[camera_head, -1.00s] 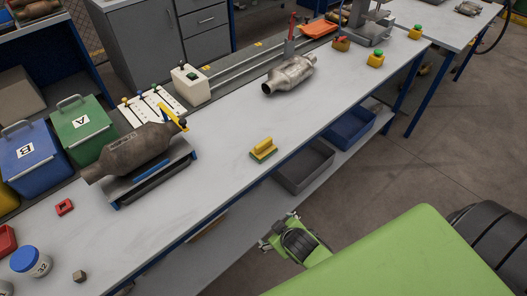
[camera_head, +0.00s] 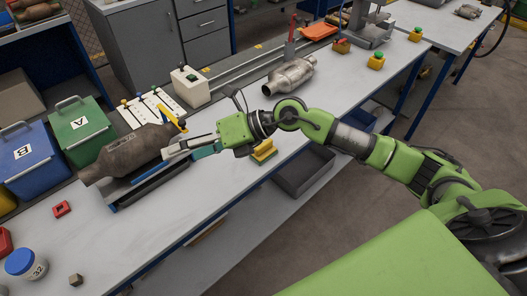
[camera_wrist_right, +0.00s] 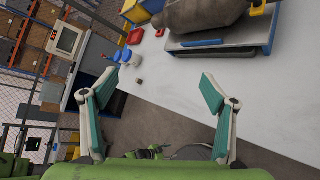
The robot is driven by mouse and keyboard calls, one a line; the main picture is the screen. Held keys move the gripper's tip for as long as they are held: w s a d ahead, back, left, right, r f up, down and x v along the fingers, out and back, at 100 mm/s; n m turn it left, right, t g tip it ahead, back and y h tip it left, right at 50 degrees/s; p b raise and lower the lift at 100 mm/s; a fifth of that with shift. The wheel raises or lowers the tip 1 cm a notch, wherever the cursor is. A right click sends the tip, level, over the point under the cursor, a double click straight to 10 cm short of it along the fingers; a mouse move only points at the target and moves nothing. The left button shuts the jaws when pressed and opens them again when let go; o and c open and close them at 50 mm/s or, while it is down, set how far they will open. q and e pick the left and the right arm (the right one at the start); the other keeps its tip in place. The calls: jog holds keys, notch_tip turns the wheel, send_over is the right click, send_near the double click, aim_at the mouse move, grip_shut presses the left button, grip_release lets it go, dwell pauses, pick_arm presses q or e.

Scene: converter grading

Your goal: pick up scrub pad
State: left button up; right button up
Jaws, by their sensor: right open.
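The scrub pad (camera_head: 263,151), with a yellow handle on a green base, lies on the grey bench near its front edge. In the head view my right wrist and gripper body partly cover its near surroundings. My right gripper (camera_head: 167,148) reaches left across the bench above the surface, past the scrub pad, with its fingertips near the brown converter (camera_head: 133,150) on its cradle (camera_head: 150,181). In the wrist view the right gripper (camera_wrist_right: 160,76) is open with nothing between its fingers. I do not see the scrub pad in the wrist view. My left gripper is out of view.
A silver converter (camera_head: 290,76) lies farther back. Green bin A (camera_head: 83,132) and blue bin B (camera_head: 30,158) stand at the left. A blue-lidded jar (camera_head: 25,264) and small red block (camera_head: 62,209) are at the near left. The bench's front centre is clear.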

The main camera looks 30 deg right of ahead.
jog(key=w+d+f+n+h, duration=0.1)
jog(key=d+f+h, duration=0.15)
jog(key=d, duration=0.35)
jog(key=w+d+f+h, duration=0.1)
jog(key=d+f+h, duration=0.15)
jog(key=d, duration=0.35)
jog(key=h, duration=0.6)
send_near(265, 145)
jog(key=shift+m+g, duration=0.3)
jog(key=shift+g, duration=0.1)
jog(key=x, duration=0.2)
jog(key=w+p+x, duration=0.1)
jog(key=x, duration=0.2)
jog(key=shift+a, duration=0.1)
jog(key=shift+w+f+p, duration=0.15)
jog(key=shift+f+p, duration=0.2)
jog(key=shift+f, duration=0.4)
jog(key=shift+p+x, duration=0.95)
jog(key=shift+x, duration=1.4)
jog(key=c, duration=1.2)
